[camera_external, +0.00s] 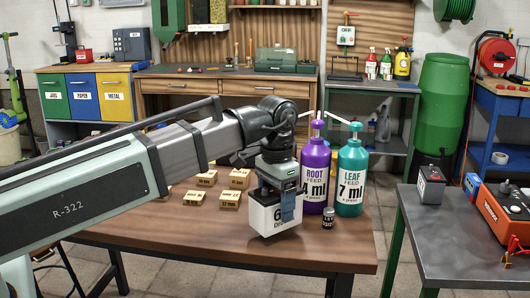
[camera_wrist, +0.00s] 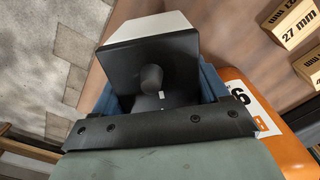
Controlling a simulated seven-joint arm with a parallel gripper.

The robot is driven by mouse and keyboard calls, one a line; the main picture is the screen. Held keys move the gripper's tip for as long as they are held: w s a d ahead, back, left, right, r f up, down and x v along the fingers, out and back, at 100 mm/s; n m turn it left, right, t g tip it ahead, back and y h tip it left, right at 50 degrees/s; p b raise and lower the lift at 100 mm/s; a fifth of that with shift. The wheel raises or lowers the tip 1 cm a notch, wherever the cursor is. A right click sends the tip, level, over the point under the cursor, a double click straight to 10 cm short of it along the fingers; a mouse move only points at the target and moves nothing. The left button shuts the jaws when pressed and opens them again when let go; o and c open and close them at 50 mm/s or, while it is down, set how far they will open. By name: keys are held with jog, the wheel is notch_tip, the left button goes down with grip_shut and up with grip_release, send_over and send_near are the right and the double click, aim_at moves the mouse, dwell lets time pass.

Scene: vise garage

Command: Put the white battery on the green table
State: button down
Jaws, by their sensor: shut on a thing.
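My gripper (camera_external: 285,200) is shut on the white battery (camera_external: 264,218), a white box with a black top and a number on its side. The battery is upright in the camera_external view, close over the front of the brown wooden table; I cannot tell whether it touches it. In the camera_wrist view, the black top of the battery (camera_wrist: 155,62) lies between the blue fingers of my gripper (camera_wrist: 155,95). A table with green legs and a dark grey top (camera_external: 450,240) stands at the right, apart from the wooden table.
A purple bottle (camera_external: 315,178) and a teal bottle (camera_external: 351,180) stand right of my gripper, with a small dark cylinder (camera_external: 328,218). Several wooden blocks (camera_external: 239,178) lie behind. An orange object (camera_wrist: 285,150) shows beside my gripper. A dark battery (camera_external: 431,188) and orange case (camera_external: 505,212) occupy the grey top.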

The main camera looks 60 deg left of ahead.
jog(key=shift+s+r+m, duration=0.1)
jog(key=shift+s+m, duration=0.5)
jog(key=shift+m, duration=1.1)
jog(key=w+r, duration=0.1)
jog(key=r, duration=0.2)
jog(key=w+r, duration=0.2)
jog(key=r, duration=0.2)
jog(key=w+r, duration=0.1)
jog(key=r, duration=0.3)
jog(key=shift+w+r, duration=0.1)
jog(key=shift+w, duration=0.25)
jog(key=shift+r, duration=1.3)
jog(key=w+d+f+m, duration=0.2)
jog(key=w+d+m, duration=0.7)
jog(key=w+d, duration=0.85)
jog(key=w+a+f+m, duration=0.1)
jog(key=w+f+m, duration=0.35)
jog(key=w, duration=0.45)
jog(key=w+f+m, duration=0.4)
jog(key=w+m, duration=0.1)
jog(key=w, duration=0.4)
jog(key=w+a+f+m, duration=0.1)
jog(key=w+f+m, duration=0.35)
jog(key=w, duration=0.45)
jog(key=shift+m, duration=0.3)
jog(key=shift+w+d+f, duration=0.1)
jog(key=shift+d+f, duration=0.05)
jog(key=shift+f, duration=2.2)
jog(key=shift+d+f, duration=0.1)
jog(key=shift+f, duration=2.2)
